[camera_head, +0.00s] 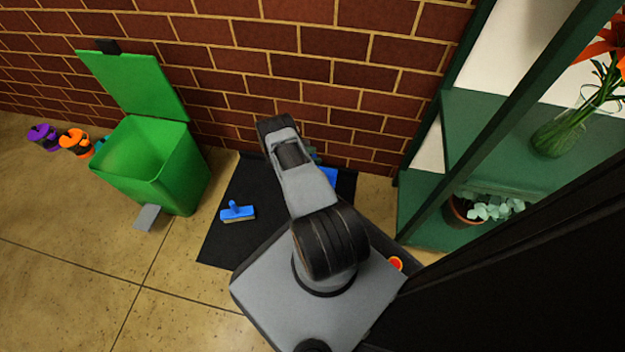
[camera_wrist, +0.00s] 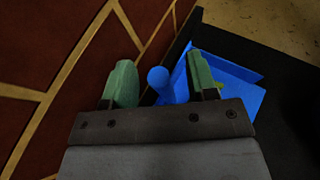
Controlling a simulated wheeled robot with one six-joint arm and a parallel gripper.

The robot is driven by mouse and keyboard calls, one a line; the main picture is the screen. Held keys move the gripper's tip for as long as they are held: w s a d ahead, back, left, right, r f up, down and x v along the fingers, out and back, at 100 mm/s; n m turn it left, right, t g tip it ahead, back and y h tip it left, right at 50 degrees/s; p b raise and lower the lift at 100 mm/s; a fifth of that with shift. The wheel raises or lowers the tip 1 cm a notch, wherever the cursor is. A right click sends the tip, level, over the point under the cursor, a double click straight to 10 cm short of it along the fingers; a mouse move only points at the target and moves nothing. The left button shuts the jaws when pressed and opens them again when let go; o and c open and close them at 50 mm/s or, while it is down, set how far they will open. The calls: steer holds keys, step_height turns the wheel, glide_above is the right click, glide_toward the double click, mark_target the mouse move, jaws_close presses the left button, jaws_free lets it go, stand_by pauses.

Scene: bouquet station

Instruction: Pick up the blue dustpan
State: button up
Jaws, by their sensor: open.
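The blue dustpan (camera_wrist: 240,72) lies at the right in the wrist view. Its round blue handle (camera_wrist: 158,80) shows between the two green fingers of my gripper (camera_wrist: 163,70). The fingers are open, with gaps visible on both sides of the handle. Part of the pan is hidden behind the right finger. In the head view a blue corner of the dustpan (camera_head: 329,175) shows on the black mat (camera_head: 222,245) near the brick wall, and my arm hides the rest. My gripper is mostly hidden there too.
A blue hand brush (camera_head: 237,213) lies on the mat at the left. An open green bin (camera_head: 180,170) with a grey pedal stands farther left. Purple (camera_head: 43,136) and orange (camera_head: 76,141) objects are beside it. A green shelf (camera_head: 425,210) with plants stands right. The brick wall (camera_wrist: 50,50) is close.

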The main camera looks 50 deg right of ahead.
steer(key=shift+x, duration=1.2)
jaws_close()
step_height(320, 180, up, 20)
steer(key=p, duration=1.1)
stand_by(0.4)
